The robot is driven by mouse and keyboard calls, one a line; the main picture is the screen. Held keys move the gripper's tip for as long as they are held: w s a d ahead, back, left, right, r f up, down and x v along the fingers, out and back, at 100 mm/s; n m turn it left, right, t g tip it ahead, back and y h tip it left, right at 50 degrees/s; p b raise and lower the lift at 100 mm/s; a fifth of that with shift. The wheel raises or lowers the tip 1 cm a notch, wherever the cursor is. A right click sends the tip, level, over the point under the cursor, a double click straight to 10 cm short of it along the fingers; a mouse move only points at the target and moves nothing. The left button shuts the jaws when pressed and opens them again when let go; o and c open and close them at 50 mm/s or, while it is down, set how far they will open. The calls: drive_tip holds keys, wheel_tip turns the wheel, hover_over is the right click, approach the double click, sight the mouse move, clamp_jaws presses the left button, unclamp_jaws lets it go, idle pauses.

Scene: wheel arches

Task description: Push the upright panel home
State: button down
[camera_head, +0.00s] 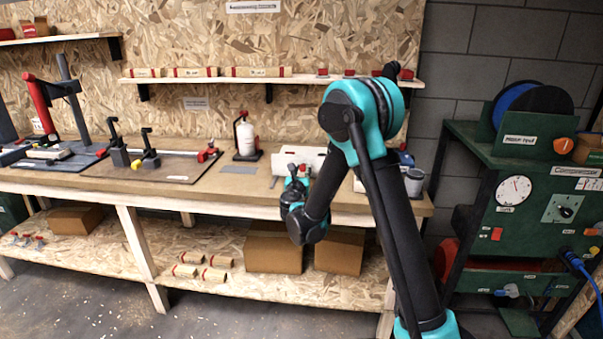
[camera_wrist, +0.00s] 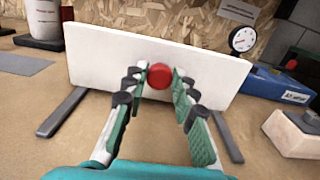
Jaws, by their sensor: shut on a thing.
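The upright white panel (camera_wrist: 225,75) stands across the wrist view with a round red knob (camera_wrist: 159,78) near its middle. In the head view the panel (camera_head: 283,158) stands on the bench, partly hidden by my arm. My gripper (camera_wrist: 160,74) reaches to the panel's front face, with a fingertip on each side of the knob, and is shut on it. In the head view my gripper (camera_head: 297,172) is small and its fingertips are hard to make out. Dark grey bars (camera_wrist: 62,112) (camera_wrist: 228,138) lie on the bench near the panel's two ends.
A blue box (camera_wrist: 280,86) and a round gauge (camera_wrist: 242,39) stand right of the panel. A pale block (camera_wrist: 292,134) lies in front on the right. A white bottle (camera_head: 246,138) stands to the left. A shelf (camera_head: 220,78) runs above the bench (camera_head: 225,190).

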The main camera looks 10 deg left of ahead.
drive_tip(key=c, duration=1.2)
unclamp_jaws()
drive_tip(key=shift+w, duration=0.2)
drive_tip(key=shift+s, duration=0.1)
drive_tip(key=s, duration=1.2)
drive_tip(key=shift+a, duration=0.2)
drive_tip(key=shift+w, duration=0.1)
